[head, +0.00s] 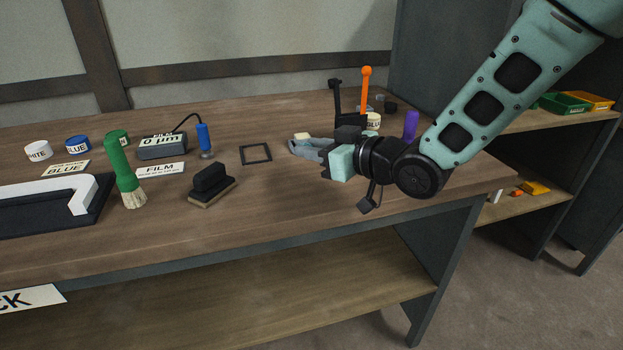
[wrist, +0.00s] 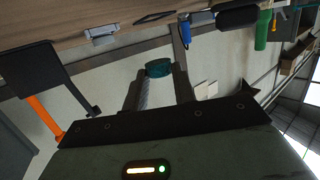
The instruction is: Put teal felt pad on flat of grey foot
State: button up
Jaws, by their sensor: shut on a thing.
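The teal felt pad (wrist: 159,68) is a small dark teal round piece. In the wrist view it sits between the tips of my gripper (wrist: 159,76), which is shut on it. In the head view my gripper (head: 303,149) is above the right part of the bench, pointing left, and I cannot make out the pad clearly there. A grey block (wrist: 100,32) lies on the bench in the wrist view, apart from the pad. It may be the grey foot, but its flat cannot be told. In the head view my gripper hides part of that area.
A clamp with an orange handle (head: 367,88) stands behind my gripper, with a purple cylinder (head: 411,125) beside my wrist. The bench front right is clear.

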aim_at(314, 185)
jog(key=shift+f+b, duration=0.35)
jog(key=shift+f, duration=2.65)
jog(key=shift+f, duration=0.3)
jog(key=o, duration=0.9)
jog(key=shift+r, duration=0.1)
